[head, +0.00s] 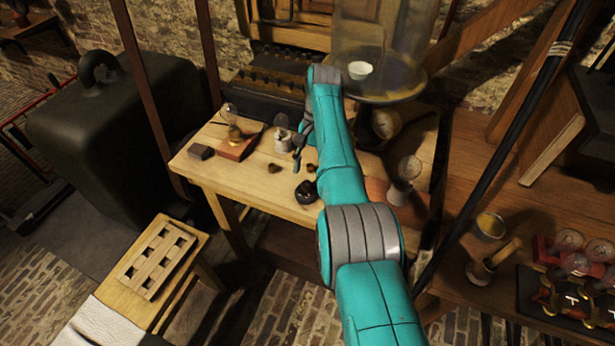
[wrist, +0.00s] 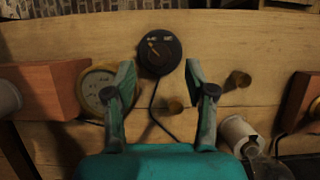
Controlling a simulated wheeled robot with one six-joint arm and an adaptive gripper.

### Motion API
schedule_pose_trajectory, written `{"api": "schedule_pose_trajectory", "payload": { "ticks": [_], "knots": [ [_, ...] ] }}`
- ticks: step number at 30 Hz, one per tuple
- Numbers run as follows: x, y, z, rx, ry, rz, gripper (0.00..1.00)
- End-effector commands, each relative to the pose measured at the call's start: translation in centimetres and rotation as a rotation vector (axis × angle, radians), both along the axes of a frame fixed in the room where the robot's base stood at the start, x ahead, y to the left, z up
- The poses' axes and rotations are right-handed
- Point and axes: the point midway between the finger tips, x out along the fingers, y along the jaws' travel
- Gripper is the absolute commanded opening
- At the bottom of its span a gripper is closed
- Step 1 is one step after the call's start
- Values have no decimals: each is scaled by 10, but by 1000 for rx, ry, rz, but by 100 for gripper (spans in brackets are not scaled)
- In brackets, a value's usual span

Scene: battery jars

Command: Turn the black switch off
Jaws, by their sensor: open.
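The black switch (wrist: 160,52) is a round black disc with a small brass lever pointing up-left in the wrist view and a dark cord running from its lower edge. In the head view the switch (head: 306,192) sits near the front edge of the wooden table (head: 232,176), just left of my arm. My gripper (wrist: 159,72) is open and empty, with one finger on each side below the switch in the wrist view. In the head view my gripper (head: 298,152) is above the table, farther back than the switch. The lever's markings are too small to read.
A round dial (wrist: 97,90) is partly behind one finger. Small brown knobs (wrist: 238,80) and a white jar (wrist: 238,132) stand nearby. A red-brown block with a bulb (head: 238,146) is at the table's left; a glass dome (head: 385,40) stands behind.

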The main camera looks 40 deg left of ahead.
Motion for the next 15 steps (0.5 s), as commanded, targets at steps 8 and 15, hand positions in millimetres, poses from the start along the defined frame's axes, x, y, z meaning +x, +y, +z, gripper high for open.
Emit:
{"api": "schedule_pose_trajectory", "payload": {
  "ticks": [8, 15],
  "knots": [
    [11, 3, 28, 0, 1, 0, 55],
    [14, 3, 34, -1, 1, -1, 55]
  ]
}}
